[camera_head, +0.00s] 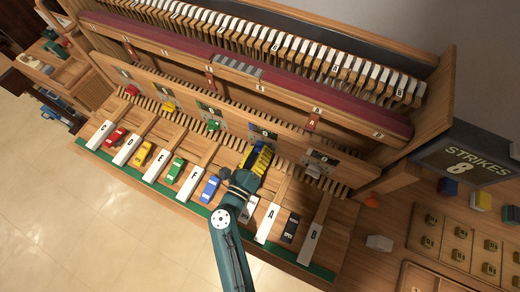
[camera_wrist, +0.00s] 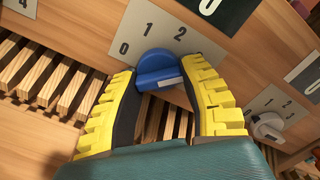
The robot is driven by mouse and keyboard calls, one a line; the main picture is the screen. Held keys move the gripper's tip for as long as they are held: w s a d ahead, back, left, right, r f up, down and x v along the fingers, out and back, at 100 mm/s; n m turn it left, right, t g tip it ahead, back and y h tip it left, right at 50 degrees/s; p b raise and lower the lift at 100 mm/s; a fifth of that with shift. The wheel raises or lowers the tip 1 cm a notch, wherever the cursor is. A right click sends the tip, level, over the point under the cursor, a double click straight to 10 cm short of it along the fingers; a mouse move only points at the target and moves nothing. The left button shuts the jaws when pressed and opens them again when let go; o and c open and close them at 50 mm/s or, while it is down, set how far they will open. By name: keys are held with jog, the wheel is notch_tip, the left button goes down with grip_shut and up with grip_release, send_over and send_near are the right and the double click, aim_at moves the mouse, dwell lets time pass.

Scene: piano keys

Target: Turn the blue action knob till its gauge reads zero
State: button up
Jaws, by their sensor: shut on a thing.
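The blue action knob (camera_wrist: 158,68) sits on the upright wooden board in the wrist view, below a grey scale plate (camera_wrist: 150,30) marked 0, 1 and 2. A pale mark shows on the knob's lower right side. A dark gauge plate (camera_wrist: 222,12) above is cut by the frame edge; its white figure looks like a 0, partly cropped. My gripper (camera_wrist: 160,76) has its yellow ribbed fingers on both sides of the knob, shut on it. In the head view my gripper (camera_head: 258,160) reaches the board above the keys and hides the knob.
A white knob (camera_wrist: 268,126) with its own scale is to the right. In the head view, green (camera_head: 213,125), yellow (camera_head: 168,107) and red (camera_head: 132,91) knobs are to the left. Lettered keys with small coloured cars lie below. A STRIKES board (camera_head: 465,160) stands right.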

jog(key=o, duration=1.2)
jog(key=v, duration=1.2)
jog(key=shift+d, duration=0.1)
